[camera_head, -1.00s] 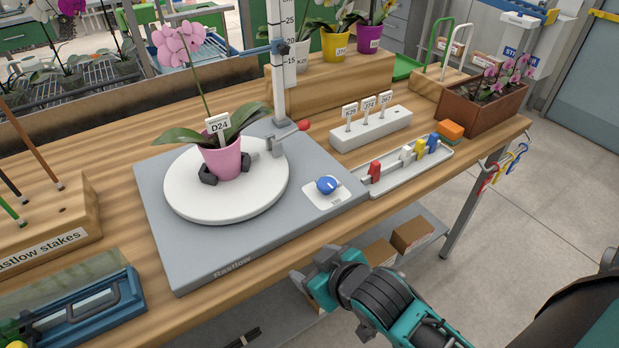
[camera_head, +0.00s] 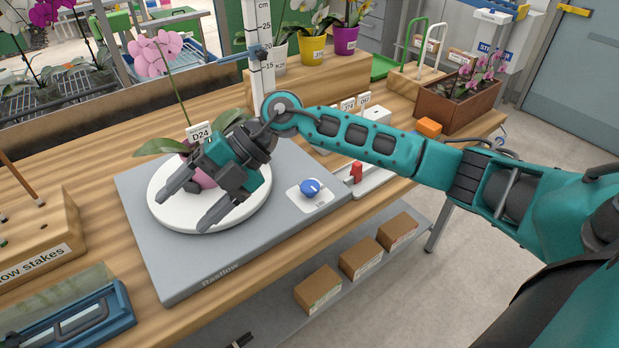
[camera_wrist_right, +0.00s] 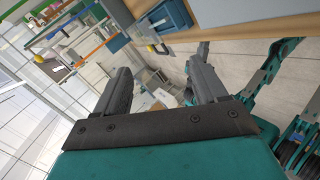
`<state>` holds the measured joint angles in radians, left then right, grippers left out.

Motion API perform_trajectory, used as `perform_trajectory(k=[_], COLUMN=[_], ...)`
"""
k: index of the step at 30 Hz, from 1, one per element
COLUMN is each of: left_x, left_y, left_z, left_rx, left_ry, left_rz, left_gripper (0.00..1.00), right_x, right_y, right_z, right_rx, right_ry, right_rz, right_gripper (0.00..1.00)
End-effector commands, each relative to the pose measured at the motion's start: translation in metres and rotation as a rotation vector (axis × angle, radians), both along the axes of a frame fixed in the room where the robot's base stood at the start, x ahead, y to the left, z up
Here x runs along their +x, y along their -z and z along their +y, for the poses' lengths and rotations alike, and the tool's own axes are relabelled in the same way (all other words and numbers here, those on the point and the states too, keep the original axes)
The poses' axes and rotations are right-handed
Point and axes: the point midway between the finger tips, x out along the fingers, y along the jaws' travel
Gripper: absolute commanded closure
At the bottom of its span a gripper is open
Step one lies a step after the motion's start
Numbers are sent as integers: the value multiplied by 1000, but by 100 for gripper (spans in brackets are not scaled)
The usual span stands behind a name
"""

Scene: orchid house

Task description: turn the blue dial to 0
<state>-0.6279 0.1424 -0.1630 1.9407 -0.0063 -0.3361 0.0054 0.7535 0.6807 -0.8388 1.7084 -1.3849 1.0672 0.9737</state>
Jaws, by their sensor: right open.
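The blue dial (camera_head: 311,188) sits on a small white plate (camera_head: 297,199) at the right front of the grey base. Its scale marks are too small to read. My right gripper (camera_head: 184,209) is open and empty, in front of the white turntable (camera_head: 258,205) and partly covering the pink pot (camera_head: 207,181), left of the dial and apart from it. In the right wrist view its two fingers (camera_wrist_right: 160,88) are spread with nothing between them.
A tall ruler post (camera_head: 259,50) stands behind the turntable. A tray with a red clip (camera_head: 356,172) lies right of the dial, partly behind my right arm. A wooden stake block (camera_head: 40,235) and a blue case (camera_head: 75,325) stand at the left.

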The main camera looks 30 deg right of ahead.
Motion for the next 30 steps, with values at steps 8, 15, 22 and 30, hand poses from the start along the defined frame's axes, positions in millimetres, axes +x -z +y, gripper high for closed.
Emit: perform_trajectory(k=[8, 15, 22, 30], left_x=[1, 3, 3, 3], left_y=[-4, -5, -6, -8], left_z=[1, 1, 1, 0], left_rx=[1, 1, 1, 1], left_ry=[-2, -1, -1, -1], left_rz=[-2, -5, -6, -6], left_gripper=[100, 100, 100, 100], right_x=[41, 43, 42, 42], right_y=[3, -17, 10, 67], right_z=[-172, -239, -241, -240], right_rx=[-764, -1003, -1013, -1009], right_ry=[161, 300, 302, 301], right_rz=[120, 201, 209, 209], right_gripper=[29, 29, 29, 29])
